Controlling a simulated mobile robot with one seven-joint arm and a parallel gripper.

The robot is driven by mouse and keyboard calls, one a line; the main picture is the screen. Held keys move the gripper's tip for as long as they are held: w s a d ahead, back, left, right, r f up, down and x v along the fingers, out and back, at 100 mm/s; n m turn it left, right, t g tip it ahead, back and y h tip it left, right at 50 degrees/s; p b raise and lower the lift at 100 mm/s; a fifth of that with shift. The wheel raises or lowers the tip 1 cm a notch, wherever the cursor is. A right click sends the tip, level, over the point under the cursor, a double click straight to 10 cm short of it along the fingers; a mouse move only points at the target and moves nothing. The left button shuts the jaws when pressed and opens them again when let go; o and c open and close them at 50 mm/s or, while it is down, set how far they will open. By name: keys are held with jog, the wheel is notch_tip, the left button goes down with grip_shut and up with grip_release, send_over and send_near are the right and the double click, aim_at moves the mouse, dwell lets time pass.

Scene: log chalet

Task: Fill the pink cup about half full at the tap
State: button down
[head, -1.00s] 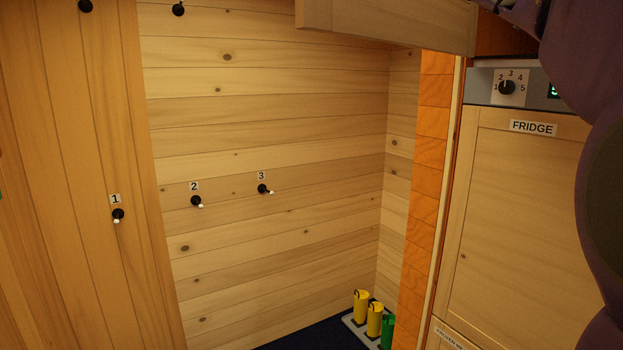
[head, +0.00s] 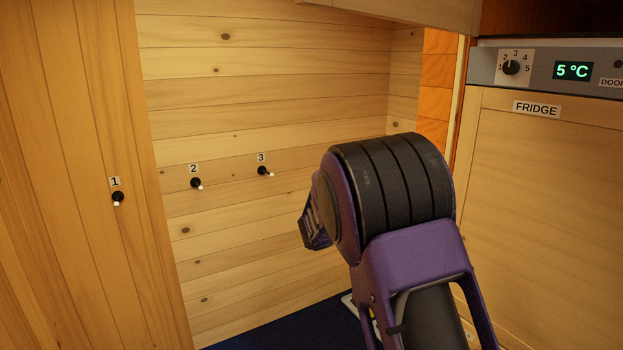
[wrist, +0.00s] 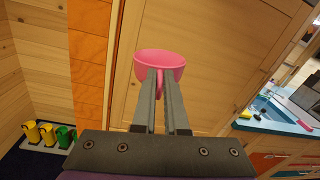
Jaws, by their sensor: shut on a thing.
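The pink cup (wrist: 160,62) is in the wrist view, at the far end of the fingers of my gripper (wrist: 160,80). The fingers are shut on the cup's handle side, below its rim. A sink (wrist: 266,108) in a blue counter shows at the right of the wrist view, well away from the cup. I cannot make out the tap clearly. In the head view my arm hides the gripper and the cup.
A fridge (head: 545,200) with a dial and a 5 °C display stands at the right of the head view. A yellow item (wrist: 245,113) lies by the sink.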

jog(key=s+a+f+t, duration=0.1)
jog(key=s+f, duration=0.3)
jog(key=f, duration=0.4)
jog(key=s+a+f+n+t+y, duration=0.1)
jog(key=s+a+f, duration=0.2)
jog(key=f, duration=0.5)
jog(key=s+a+f+n+t+y, duration=0.1)
jog(key=s+a+f, duration=0.2)
jog(key=s+f, duration=0.3)
notch_tip(320, 180, down, 2)
